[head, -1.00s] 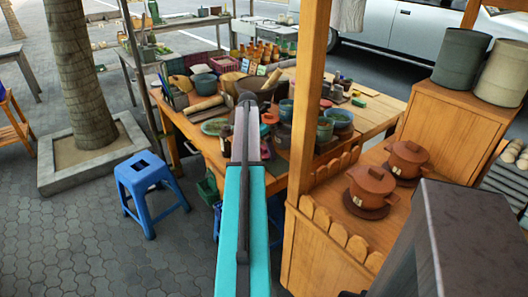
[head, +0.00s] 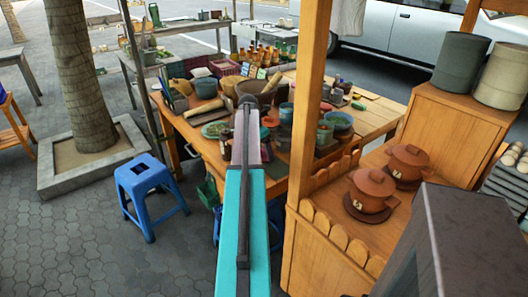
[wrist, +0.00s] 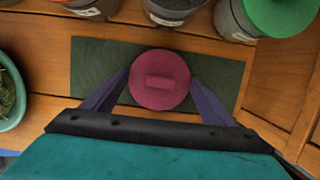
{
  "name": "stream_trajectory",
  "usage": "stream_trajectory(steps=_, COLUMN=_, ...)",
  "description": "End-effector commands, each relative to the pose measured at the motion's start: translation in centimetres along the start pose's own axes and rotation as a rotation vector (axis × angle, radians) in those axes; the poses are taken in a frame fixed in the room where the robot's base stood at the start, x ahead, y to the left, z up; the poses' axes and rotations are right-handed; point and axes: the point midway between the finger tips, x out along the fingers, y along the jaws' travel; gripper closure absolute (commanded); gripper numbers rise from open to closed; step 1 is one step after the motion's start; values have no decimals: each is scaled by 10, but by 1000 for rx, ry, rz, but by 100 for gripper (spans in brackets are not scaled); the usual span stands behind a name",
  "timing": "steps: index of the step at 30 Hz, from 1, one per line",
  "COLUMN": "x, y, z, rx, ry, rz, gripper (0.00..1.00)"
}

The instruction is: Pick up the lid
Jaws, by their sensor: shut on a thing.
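The lid (wrist: 160,96), a round pinkish-red disc with a raised bar handle, is between the two purple fingers of my gripper (wrist: 160,78) in the wrist view. The fingers are shut on its left and right sides. A dark green mat (wrist: 222,72) shows behind it on the wooden table; I cannot tell whether the lid touches the mat. In the head view my arm reaches over the crowded table, and its end and the lid cannot be made out.
A teal bowl (wrist: 10,95) is at left. In the head view a wooden post (head: 306,110) stands right of my arm.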

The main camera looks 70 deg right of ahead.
Motion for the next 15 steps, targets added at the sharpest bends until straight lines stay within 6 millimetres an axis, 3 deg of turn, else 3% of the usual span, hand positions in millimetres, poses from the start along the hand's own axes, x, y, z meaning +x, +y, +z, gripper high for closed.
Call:
stream_trajectory(steps=5, x=-12, y=1, z=4, rx=0, ry=-1, rz=2, gripper=43)
stream_trajectory(steps=15, x=-58, y=1, z=17, rx=0, ry=-2, rz=2, gripper=43)
